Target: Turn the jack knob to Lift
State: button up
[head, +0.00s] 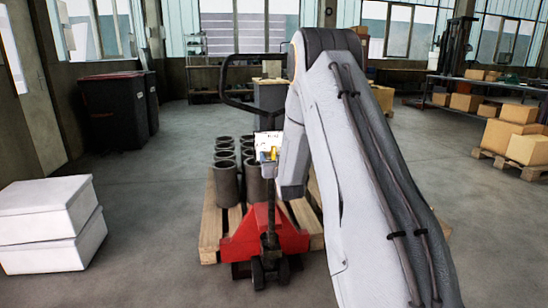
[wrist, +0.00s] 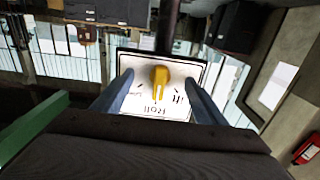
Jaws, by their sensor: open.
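The yellow jack knob (wrist: 160,76) sits on a white label plate (wrist: 142,70), which appears upside down in the wrist view. The knob's narrow end points at the word "Roll". Part of the "Lift" label shows by the right finger, and a small label by the left finger is hard to read. My gripper (wrist: 159,80) is open, with one finger on each side of the knob and a gap on both sides. In the head view the plate (head: 266,142) and yellow knob (head: 273,153) show on the red pallet jack (head: 262,238); my arm hides most of the gripper.
The jack's dark handle (head: 226,80) rises at the left of my arm. A wooden pallet (head: 210,230) with several grey cylinders (head: 226,184) stands behind the jack. White boxes (head: 48,225) are at the left, cartons (head: 525,148) at the right. Floor between is clear.

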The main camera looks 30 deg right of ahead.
jog(key=c, duration=1.5)
jog(key=n, duration=0.4)
jog(key=shift+a+b, duration=0.1)
jog(key=shift+b, duration=0.25)
jog(key=n, duration=0.5)
jog(key=shift+b, duration=0.3)
jog(key=o, duration=1.5)
jog(key=p+v, duration=0.2)
jog(key=v, duration=0.5)
